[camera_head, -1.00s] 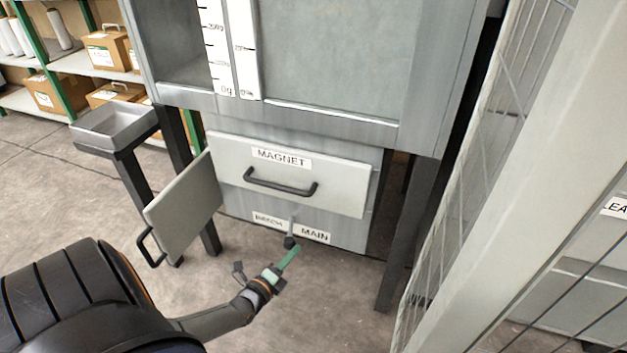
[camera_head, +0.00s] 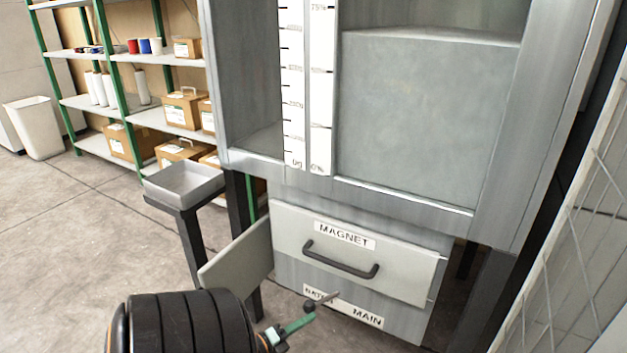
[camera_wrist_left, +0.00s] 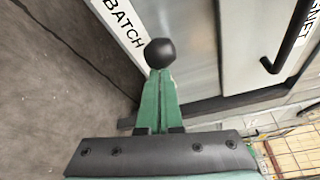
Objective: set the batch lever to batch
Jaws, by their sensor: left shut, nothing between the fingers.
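The batch lever (camera_head: 325,299) is a thin grey rod with a dark ball knob (camera_head: 309,305), low on the machine front between the BATCH label (camera_head: 316,294) and the MAIN label (camera_head: 368,317). It points left, towards the BATCH side, with its knob over the lower part of that label. My left gripper (camera_head: 308,317) has green fingers, shut and empty, just below the knob. In the left wrist view the knob (camera_wrist_left: 160,53) sits right at the fingertips (camera_wrist_left: 158,73); I cannot tell whether they touch. The BATCH label (camera_wrist_left: 123,22) is beside it. My right gripper is not in view.
The MAGNET drawer (camera_head: 355,255) with its black handle (camera_head: 340,262) is above the lever. An open grey door panel (camera_head: 237,266) stands out left of it. A metal tray on a post (camera_head: 184,184) is further left. A mesh fence (camera_head: 570,270) is at right.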

